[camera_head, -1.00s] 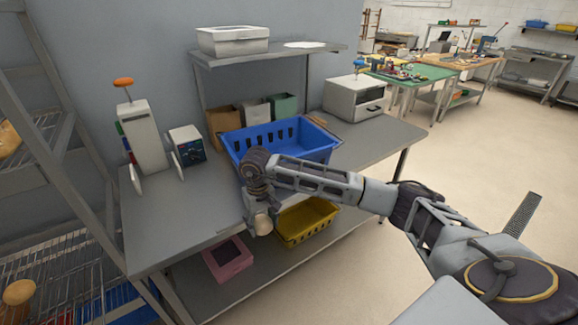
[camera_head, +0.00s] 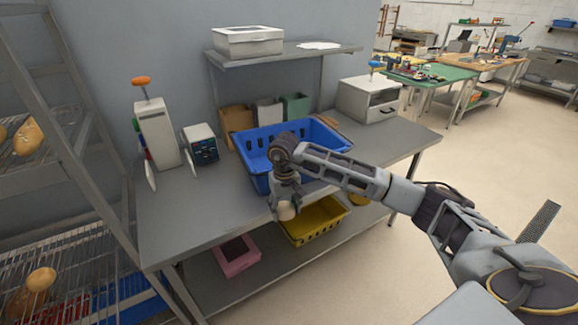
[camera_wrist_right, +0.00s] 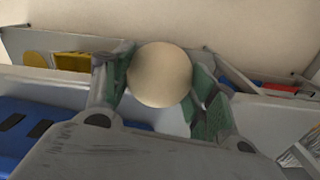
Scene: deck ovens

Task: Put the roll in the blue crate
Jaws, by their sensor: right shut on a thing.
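The roll (camera_wrist_right: 160,75) is pale and round, held between the green-padded fingers of my right gripper (camera_wrist_right: 158,88) in the right wrist view. In the head view the roll (camera_head: 287,211) shows at the tip of my right gripper (camera_head: 286,205), near the front edge of the grey table. The blue crate (camera_head: 262,180) stands on the table just behind the gripper, and my right arm hides part of it. In the wrist view the blue crate (camera_wrist_right: 60,125) is at the lower left. My left gripper is not in view.
A yellow crate (camera_head: 318,230) and a pink box (camera_head: 238,258) are on the lower shelf. A white dispenser (camera_head: 158,135) and a small dark-fronted device (camera_head: 202,146) stand left on the table (camera_head: 190,225). A rack (camera_head: 75,150) with rolls is at far left.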

